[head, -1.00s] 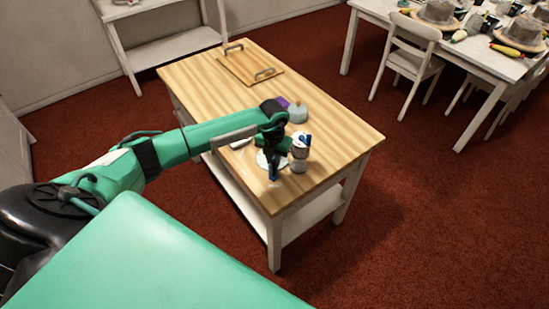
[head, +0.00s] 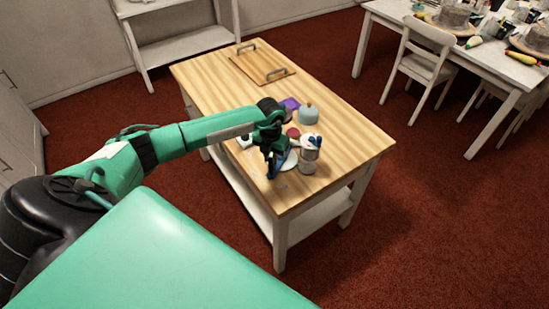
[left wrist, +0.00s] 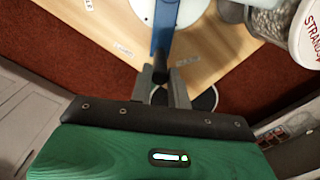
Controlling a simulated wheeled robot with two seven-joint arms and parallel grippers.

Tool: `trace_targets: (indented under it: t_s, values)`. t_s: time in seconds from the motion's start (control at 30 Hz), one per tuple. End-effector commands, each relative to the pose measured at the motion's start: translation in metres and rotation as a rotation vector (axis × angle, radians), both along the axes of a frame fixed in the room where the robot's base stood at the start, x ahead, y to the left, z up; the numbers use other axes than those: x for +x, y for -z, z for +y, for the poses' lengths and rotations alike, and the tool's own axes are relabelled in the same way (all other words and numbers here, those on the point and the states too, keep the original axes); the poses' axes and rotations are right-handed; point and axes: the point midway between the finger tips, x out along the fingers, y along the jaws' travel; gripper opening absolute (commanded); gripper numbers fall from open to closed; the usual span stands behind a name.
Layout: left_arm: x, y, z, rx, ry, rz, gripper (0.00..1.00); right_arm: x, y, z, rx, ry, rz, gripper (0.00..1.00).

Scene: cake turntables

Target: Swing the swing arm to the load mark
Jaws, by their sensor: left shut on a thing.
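The swing arm is a blue bar (left wrist: 163,28) that runs out from over a white round turntable (left wrist: 185,12). In the left wrist view its dark end (left wrist: 160,68) sits between the fingers of my left gripper (left wrist: 165,82), which is shut on it. In the head view my left gripper (head: 274,158) is low over the near left side of the turntable (head: 290,166), partly hiding it. Small white labels lie on the tabletop, one left of the bar (left wrist: 124,48) and one right of it (left wrist: 187,62); I cannot read them surely. My right gripper is out of view.
A clear jar (head: 309,157) stands close right of the turntable. A pale blue domed thing (head: 308,115), a purple item (head: 290,103) and a dark red round thing (head: 293,132) are behind. A handled board (head: 262,66) lies at the table's far end. The table's right side is clear.

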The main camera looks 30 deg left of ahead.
Motion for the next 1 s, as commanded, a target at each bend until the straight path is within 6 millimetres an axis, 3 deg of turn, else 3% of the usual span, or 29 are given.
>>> trace_targets:
  t_s: [0.2,0.63,1.0]
  values:
    - [0.001,-0.003,0.014,0.000,-0.001,-0.007,0.03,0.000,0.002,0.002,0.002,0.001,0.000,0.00]
    - [0.001,-0.003,0.018,-0.001,-0.001,-0.008,0.03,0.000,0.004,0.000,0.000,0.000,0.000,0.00]
    - [0.006,-0.003,0.041,-0.001,-0.002,-0.009,0.03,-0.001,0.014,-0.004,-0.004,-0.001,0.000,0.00]
